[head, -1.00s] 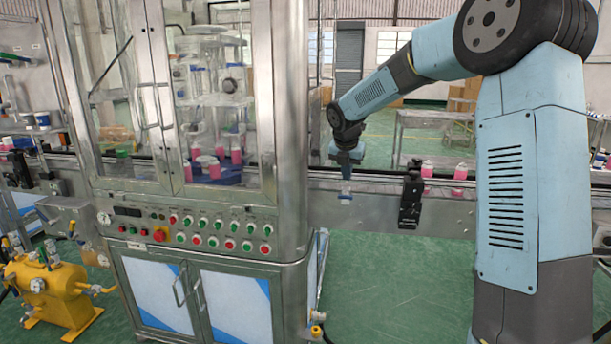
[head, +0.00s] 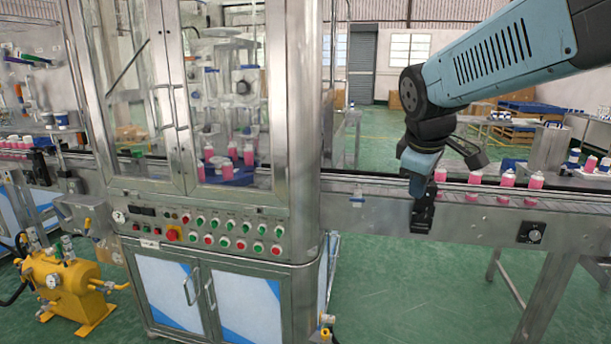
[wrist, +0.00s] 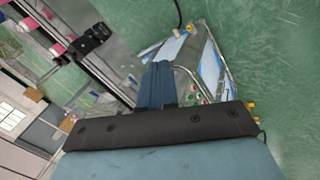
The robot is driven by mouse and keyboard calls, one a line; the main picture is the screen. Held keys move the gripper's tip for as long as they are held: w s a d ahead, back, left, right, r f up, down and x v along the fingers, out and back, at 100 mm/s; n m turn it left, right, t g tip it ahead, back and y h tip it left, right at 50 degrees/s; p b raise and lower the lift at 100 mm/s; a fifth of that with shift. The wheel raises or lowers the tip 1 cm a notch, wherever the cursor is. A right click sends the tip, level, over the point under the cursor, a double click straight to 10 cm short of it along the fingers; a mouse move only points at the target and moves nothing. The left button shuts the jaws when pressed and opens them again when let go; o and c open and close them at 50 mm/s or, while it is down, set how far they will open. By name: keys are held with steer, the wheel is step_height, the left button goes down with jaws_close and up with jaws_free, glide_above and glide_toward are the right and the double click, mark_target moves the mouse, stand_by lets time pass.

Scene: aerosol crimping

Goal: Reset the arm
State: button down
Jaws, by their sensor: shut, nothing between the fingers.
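My arm reaches in from the upper right of the head view and bends down at a dark round joint. My gripper (head: 417,187) hangs from it in front of the conveyor (head: 375,207), fingers pointing down, and overlaps a black sensor block (head: 422,213) in the picture. I cannot tell whether they touch. In the wrist view the blue fingers of my gripper (wrist: 160,66) lie together, shut and empty.
Pink bottles with white caps (head: 506,182) stand on the conveyor right of my gripper. The glass-doored crimping machine (head: 290,110) stands to the left, above its button panel (head: 208,232). A yellow tank (head: 66,290) sits at lower left. Green floor (head: 405,295) is open in front.

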steer(key=s+d+f+m+y, duration=0.1)
steer(key=s+f+m, duration=0.2)
steer(key=s+m, duration=0.7)
steer(key=s, duration=0.3)
steer(key=shift+s+d+t+y, duration=0.3)
steer(key=shift+t+y, duration=0.1)
steer(key=shift+d, duration=0.1)
